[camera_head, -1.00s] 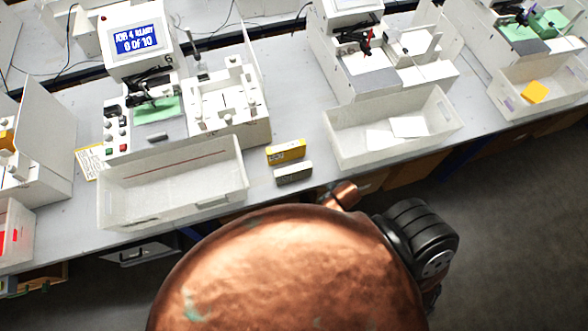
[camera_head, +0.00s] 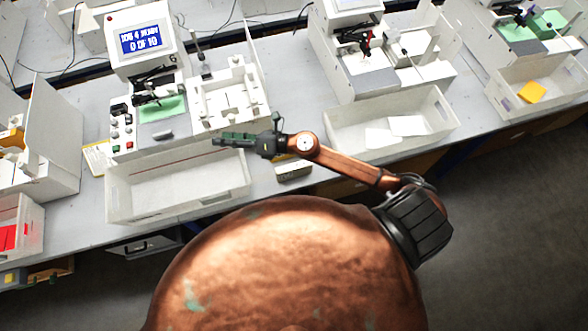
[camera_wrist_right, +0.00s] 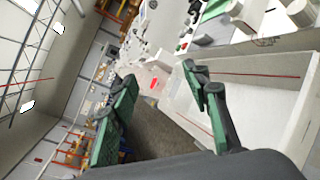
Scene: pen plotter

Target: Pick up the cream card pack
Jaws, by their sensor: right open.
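The cream card pack (camera_head: 294,171) lies on the grey bench in the head view, just right of the white tray at the front of the plotter station. Its top looks pale and its front side darker. My right gripper (camera_head: 222,139) has green fingers and hangs over the back edge of that tray, to the left of the pack and apart from it. In the right wrist view the gripper (camera_wrist_right: 160,76) is open, with nothing between its fingers. The pack does not show there. My left gripper is in neither view.
A yellow pack (camera_head: 281,157) sits behind the cream one, mostly hidden by my right arm. The white tray (camera_head: 180,203) is at left and another tray (camera_head: 345,136) with white cards at right. A plotter with a screen (camera_head: 140,40) stands behind.

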